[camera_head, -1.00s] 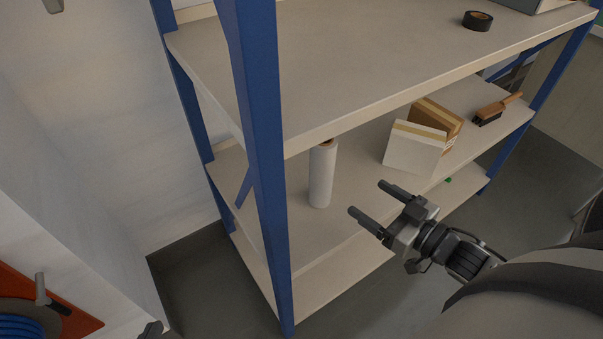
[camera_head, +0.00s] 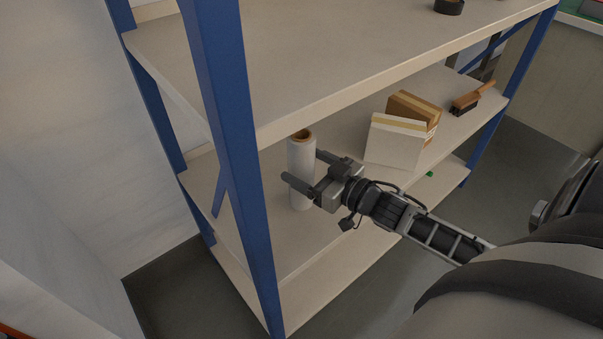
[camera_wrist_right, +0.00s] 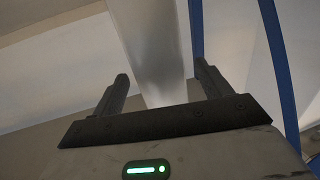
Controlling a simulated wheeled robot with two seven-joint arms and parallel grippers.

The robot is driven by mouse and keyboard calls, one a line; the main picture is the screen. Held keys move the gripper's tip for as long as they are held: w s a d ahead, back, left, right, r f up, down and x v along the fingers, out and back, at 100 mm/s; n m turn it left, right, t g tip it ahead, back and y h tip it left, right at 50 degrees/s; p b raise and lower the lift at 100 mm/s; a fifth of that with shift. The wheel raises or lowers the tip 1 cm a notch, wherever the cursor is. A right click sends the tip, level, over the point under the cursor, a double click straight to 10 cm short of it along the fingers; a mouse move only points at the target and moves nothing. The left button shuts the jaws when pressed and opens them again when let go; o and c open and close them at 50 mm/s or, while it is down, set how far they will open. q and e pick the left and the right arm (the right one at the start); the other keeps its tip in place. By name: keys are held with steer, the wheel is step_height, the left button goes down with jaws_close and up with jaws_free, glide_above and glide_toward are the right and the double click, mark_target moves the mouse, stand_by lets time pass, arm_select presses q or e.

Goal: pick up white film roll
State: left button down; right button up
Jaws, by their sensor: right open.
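The white film roll (camera_head: 301,160) stands upright on the middle shelf (camera_head: 345,135), with a brown core showing at its top. My right gripper (camera_head: 302,168) is open at the roll, one finger on its left front side and the other on its right. In the right wrist view the roll (camera_wrist_right: 150,50) rises between the two open fingers (camera_wrist_right: 160,85). I cannot tell whether the fingers touch it. My left gripper is not in view.
A blue rack post (camera_head: 225,130) stands left of the roll. The upper shelf (camera_head: 340,55) lies above. Right of the roll are a white box (camera_head: 394,145), a brown box (camera_head: 413,108) and a brush (camera_head: 468,101). Black tape (camera_head: 449,6) lies on the upper shelf.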

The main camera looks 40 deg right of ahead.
steer(key=x, duration=0.3)
steer(key=shift+w+a+f, duration=0.15)
steer(key=shift+w+f, duration=0.05)
steer(key=shift+w, duration=0.05)
steer(key=shift+r, duration=0.15)
steer(key=c, duration=1.4)
